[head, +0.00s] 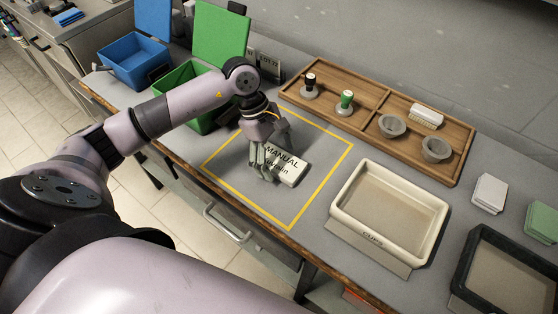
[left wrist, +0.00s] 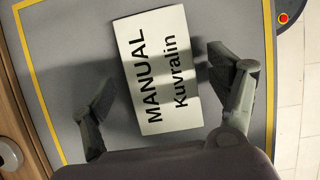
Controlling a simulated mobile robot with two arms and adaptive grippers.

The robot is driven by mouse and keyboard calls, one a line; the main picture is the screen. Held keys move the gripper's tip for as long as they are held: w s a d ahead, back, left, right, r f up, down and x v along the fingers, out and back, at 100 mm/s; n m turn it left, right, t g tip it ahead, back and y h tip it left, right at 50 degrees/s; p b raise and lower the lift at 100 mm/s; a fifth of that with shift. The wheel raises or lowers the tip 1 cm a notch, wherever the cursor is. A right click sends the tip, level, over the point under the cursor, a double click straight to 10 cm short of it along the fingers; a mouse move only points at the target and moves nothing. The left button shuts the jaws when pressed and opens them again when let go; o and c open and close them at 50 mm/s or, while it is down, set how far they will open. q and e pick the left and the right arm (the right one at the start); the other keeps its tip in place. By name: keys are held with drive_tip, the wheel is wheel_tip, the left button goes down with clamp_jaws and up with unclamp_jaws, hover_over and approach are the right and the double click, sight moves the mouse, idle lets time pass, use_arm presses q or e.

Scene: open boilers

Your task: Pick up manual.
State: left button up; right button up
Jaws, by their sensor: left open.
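The manual (head: 287,167) is a white block or booklet printed "MANUAL Kuvralin". It lies flat on the grey counter inside a yellow taped rectangle (head: 325,165). My left gripper (head: 264,163) is just over its left side in the head view and hides part of it. In the left wrist view the manual (left wrist: 158,70) lies beyond the gripper (left wrist: 165,95), between the two spread fingers, with gaps on both sides. The left gripper is open and empty. My right gripper is in neither view.
A cream tray (head: 342,207) stands right of the taped area. Behind it is a wooden tray (head: 378,103) with stamps, bowls and a brush. Blue (head: 135,65) and green (head: 200,121) bins with raised lids stand at the left. A dark tray (head: 463,270) is at the lower right.

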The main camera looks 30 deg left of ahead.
use_arm(q)
drive_tip(key=shift+c, duration=0.3)
drive_tip(key=c, duration=1.3)
drive_tip(key=shift+o, duration=0.2)
